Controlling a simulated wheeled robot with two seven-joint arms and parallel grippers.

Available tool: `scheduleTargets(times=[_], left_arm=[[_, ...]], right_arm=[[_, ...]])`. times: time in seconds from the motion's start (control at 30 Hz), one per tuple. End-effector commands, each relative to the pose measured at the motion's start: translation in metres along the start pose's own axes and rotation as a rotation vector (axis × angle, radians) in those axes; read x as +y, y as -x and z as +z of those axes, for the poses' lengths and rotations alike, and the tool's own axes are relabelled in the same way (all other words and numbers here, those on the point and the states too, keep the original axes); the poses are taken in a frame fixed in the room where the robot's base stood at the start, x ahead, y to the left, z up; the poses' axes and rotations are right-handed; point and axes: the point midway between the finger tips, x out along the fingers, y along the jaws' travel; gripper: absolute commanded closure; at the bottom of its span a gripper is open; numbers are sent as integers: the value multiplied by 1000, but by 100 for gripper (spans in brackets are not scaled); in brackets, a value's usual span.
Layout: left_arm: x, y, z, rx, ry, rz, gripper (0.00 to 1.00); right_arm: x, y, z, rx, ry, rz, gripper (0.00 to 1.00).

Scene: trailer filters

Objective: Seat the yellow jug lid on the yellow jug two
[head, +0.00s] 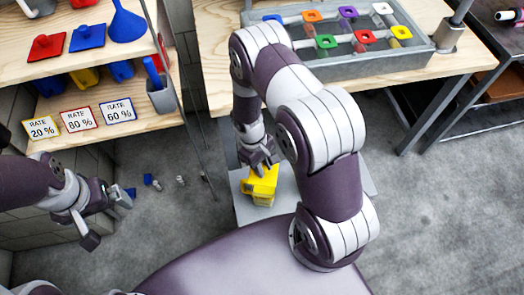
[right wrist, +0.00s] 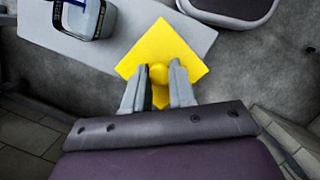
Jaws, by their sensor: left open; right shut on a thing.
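The yellow jug lid (right wrist: 158,52) is a flat square plate with a round knob, seen from above in the right wrist view. My right gripper (right wrist: 159,82) is shut on the knob. In the head view the lid (head: 262,180) hangs under my right gripper (head: 259,163), over a low grey platform. My left gripper (head: 107,218) is open and empty at the left.
The grey platform (head: 244,212) stands on the floor before the bench. A clear container (right wrist: 86,18) with a blue bar stands on it in the wrist view. A grey tray (head: 385,66) holds coloured pieces. Shelves at left hold red and blue lids (head: 87,37) and rate cards (head: 80,119).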

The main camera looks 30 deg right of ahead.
Motion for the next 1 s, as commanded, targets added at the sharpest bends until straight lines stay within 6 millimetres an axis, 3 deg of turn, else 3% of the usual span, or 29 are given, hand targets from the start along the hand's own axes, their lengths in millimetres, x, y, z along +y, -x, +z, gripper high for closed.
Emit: scheduleTargets(times=[0.53,1.0], left_arm=[[0,-43,6,-1,0,0,0],[0,-43,5,-1,0,0,0]], right_arm=[[-1,-48,-11,0,-3,-1,100],[-1,-48,-12,0,-3,-1,100]])
